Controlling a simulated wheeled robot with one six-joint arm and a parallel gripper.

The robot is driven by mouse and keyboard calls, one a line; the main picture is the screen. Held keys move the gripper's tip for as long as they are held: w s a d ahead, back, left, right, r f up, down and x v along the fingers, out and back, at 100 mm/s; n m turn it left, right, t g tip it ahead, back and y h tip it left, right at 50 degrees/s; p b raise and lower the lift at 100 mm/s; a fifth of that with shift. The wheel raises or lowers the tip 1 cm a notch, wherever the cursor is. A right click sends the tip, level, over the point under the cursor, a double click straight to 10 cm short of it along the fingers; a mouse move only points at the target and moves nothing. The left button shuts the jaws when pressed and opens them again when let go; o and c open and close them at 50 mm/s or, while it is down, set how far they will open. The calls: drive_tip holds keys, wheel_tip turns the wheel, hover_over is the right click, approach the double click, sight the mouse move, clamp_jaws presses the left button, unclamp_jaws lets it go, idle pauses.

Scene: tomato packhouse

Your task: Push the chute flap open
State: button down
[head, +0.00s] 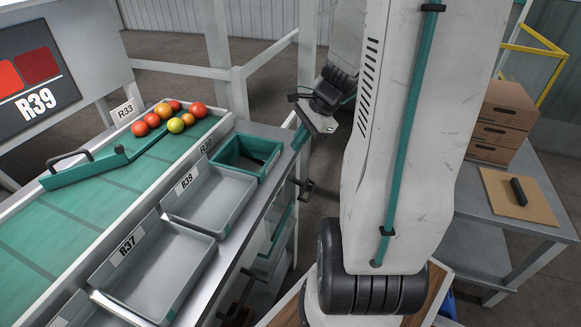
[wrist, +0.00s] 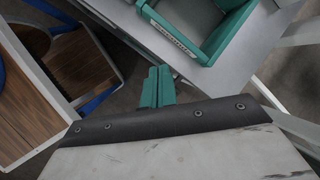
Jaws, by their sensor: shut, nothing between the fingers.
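I cannot single out the chute flap with certainty. A green-rimmed bin (head: 247,158) is set in the bench at its far end, with a dark inside; a green-rimmed bin with a label also shows at the top of the wrist view (wrist: 207,52). A green bar with black handles (head: 90,168) lies across the belt. My gripper (wrist: 157,72) shows its teal fingers together in the wrist view, shut and empty, apart from the bin. In the head view its fingers are small, just right of the bench.
Several tomatoes (head: 174,126) lie on the green belt (head: 75,225). Handles (head: 303,187) stick out from the bench side. Cartons (head: 503,112) stand on a side table (head: 540,218) at right.

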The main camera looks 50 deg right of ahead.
drive_tip(key=s+d+f+m+t+h, duration=0.1)
drive_tip(key=s+d+f+m, duration=0.2)
drive_tip(key=d+f+m, duration=0.3)
drive_tip(key=s+d+f+m+t, duration=0.1)
drive_tip(key=s+d+f+m, duration=0.35)
drive_tip(key=d, duration=0.25)
drive_tip(key=d+x, duration=0.1)
drive_tip(key=x, duration=1.3)
drive_tip(key=shift+w+f+h, duration=0.3)
drive_tip(key=shift+w+f, duration=0.05)
drive_tip(key=shift+f, duration=0.1)
